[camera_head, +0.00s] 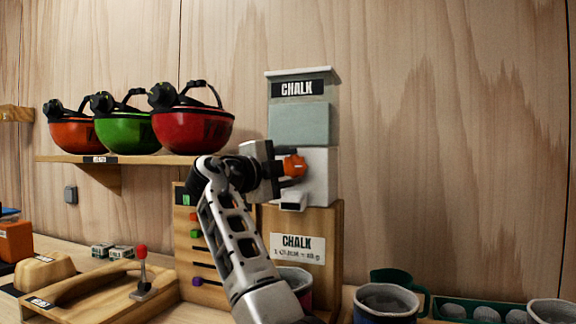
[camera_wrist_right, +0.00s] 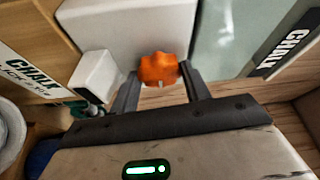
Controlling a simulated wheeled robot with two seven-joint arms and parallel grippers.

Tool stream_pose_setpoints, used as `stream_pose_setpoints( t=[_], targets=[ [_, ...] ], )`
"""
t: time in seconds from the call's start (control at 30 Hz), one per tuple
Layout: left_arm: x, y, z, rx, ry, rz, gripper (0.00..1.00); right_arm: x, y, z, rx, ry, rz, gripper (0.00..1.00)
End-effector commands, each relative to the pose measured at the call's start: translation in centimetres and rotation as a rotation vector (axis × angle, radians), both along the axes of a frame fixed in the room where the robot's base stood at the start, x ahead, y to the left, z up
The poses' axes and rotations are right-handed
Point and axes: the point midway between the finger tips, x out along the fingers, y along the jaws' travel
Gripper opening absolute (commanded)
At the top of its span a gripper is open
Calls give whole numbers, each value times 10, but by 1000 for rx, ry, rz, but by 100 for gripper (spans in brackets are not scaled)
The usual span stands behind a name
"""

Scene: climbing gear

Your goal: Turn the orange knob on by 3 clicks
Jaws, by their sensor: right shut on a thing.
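The orange knob (camera_head: 294,165) is on the front of the white lower part of the chalk dispenser (camera_head: 318,180). My right gripper (camera_head: 284,166) reaches it from the left and is shut on the knob. In the right wrist view the knob (camera_wrist_right: 160,69) sits between the two dark fingers of the gripper (camera_wrist_right: 160,82), with a small pale mark on its lower edge. The white spout (camera_head: 293,201) is below the knob. My left gripper is not in view.
A wooden block with a chalk label (camera_head: 297,246) supports the dispenser. A grey-rimmed cup (camera_head: 386,300) stands to the right and another cup (camera_head: 298,280) is partly hidden behind my right arm. A shelf (camera_head: 140,159) with three helmets is at the left.

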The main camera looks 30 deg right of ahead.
Motion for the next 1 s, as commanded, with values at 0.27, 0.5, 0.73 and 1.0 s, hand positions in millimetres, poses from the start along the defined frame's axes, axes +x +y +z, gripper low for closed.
stream_pose_setpoints(
  t=[0.27, 0.5, 0.73, 1.0],
  targets=[
    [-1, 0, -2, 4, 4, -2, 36, 1, 1, -1, 4, -3, 2, 24],
    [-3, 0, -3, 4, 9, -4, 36, 0, 0, -1, 3, -2, 2, 69],
    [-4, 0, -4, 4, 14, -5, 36, 0, 1, 0, 2, -2, 1, 69],
    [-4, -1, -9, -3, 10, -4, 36, -9, 31, -4, 2, -4, 4, 69]
  ],
)
